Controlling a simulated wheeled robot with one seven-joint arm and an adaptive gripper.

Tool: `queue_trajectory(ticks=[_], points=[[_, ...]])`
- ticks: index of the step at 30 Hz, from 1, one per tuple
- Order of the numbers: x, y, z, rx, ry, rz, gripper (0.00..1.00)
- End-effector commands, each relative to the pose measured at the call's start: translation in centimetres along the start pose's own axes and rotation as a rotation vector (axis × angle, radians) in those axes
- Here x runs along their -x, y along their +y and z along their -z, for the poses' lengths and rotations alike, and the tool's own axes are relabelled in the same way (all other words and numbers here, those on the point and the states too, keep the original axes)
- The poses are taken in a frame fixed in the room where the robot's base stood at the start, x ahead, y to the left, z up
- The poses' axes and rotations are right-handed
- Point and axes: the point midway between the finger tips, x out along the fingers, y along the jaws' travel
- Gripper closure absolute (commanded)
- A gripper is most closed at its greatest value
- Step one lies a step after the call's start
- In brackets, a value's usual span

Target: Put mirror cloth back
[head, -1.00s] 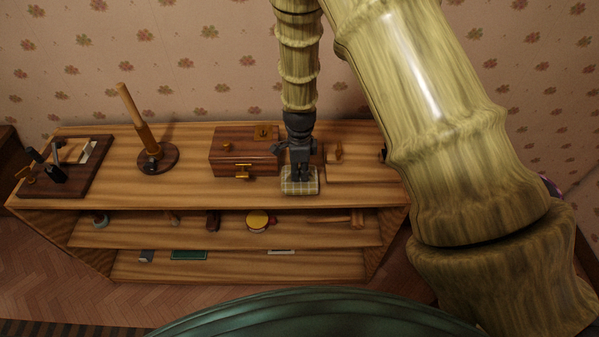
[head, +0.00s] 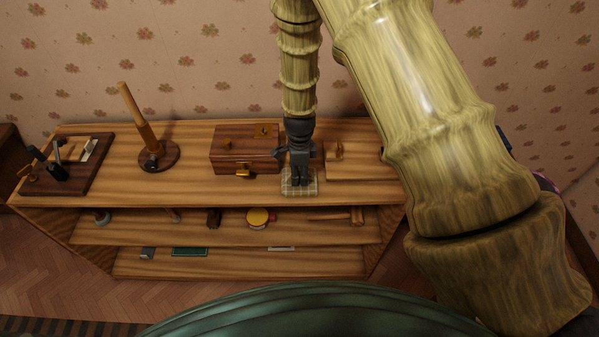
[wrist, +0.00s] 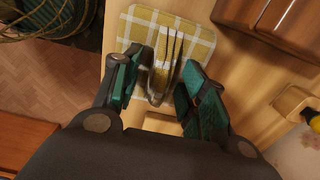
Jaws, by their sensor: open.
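The mirror cloth, a yellow-and-white checked cloth (head: 289,190), lies on the top of the wooden shelf unit near its front edge. In the wrist view the cloth (wrist: 200,38) is mostly flat, with a raised, creased fold standing between my fingers. My gripper (head: 300,184) points down over the cloth. In the wrist view its two teal-lined fingers (wrist: 165,64) are apart, one on each side of the fold. Whether the fingers touch the fold is unclear.
A wooden box with brass fittings (head: 240,160) stands just left of the cloth. A pale wooden board with a knob (head: 350,170) is to the right. A post on a round base (head: 158,155) and a dark tray (head: 85,178) are further left. Lower shelves hold small items.

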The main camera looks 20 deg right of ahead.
Motion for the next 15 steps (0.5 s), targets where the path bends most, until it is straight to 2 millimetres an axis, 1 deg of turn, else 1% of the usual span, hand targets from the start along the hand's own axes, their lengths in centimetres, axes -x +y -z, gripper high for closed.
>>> queue_trajectory(ticks=[8, 15], points=[[0.8, -0.1, 0.0, 0.0, 0.0, 0.002, 0.58], [3.1, -0.1, 0.0, 0.001, 0.0, 0.003, 0.58]])
